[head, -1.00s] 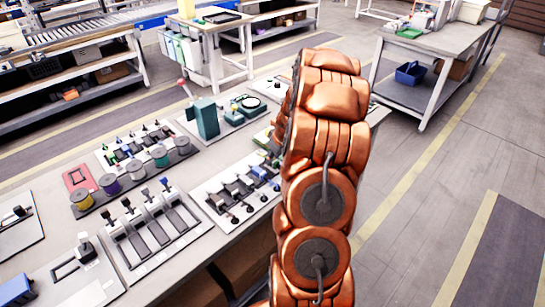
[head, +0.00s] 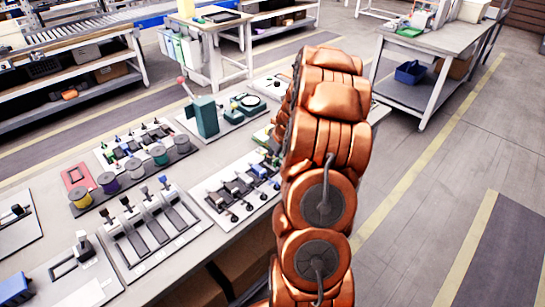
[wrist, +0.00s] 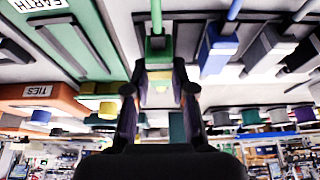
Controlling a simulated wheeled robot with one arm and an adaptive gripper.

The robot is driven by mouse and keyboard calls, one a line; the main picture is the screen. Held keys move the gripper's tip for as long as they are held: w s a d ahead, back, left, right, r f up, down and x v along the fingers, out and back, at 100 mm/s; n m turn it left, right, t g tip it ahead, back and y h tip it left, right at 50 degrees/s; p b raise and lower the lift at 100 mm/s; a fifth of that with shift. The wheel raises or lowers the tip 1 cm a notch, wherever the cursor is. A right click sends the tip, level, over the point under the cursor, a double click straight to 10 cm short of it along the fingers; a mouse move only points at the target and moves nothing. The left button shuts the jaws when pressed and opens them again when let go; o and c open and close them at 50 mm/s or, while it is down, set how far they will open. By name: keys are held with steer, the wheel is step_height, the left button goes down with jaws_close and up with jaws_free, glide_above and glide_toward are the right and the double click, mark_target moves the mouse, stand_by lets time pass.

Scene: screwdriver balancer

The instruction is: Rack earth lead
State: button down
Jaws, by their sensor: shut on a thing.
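My gripper (wrist: 159,72) shows in the wrist view, its two dark fingers closed around a green lead end (wrist: 158,47). A green cable (wrist: 156,14) runs from it to the top edge of the picture. A yellowish patch shows between the fingers. A green holder (wrist: 78,28) with an EARTH label is at upper left in this view, apart from the lead. In the head view my arm hides the gripper and the lead.
In the head view, the bench (head: 215,237) carries several fixture boards and spools. A teal post (head: 205,117) stands left of my arm.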

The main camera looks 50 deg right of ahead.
steer(key=shift+f+b, duration=0.65)
steer(key=shift+b, duration=0.1)
stand_by(0.8)
stand_by(0.4)
steer(key=c, duration=0.9)
jaws_free()
steer(key=v, duration=1.2)
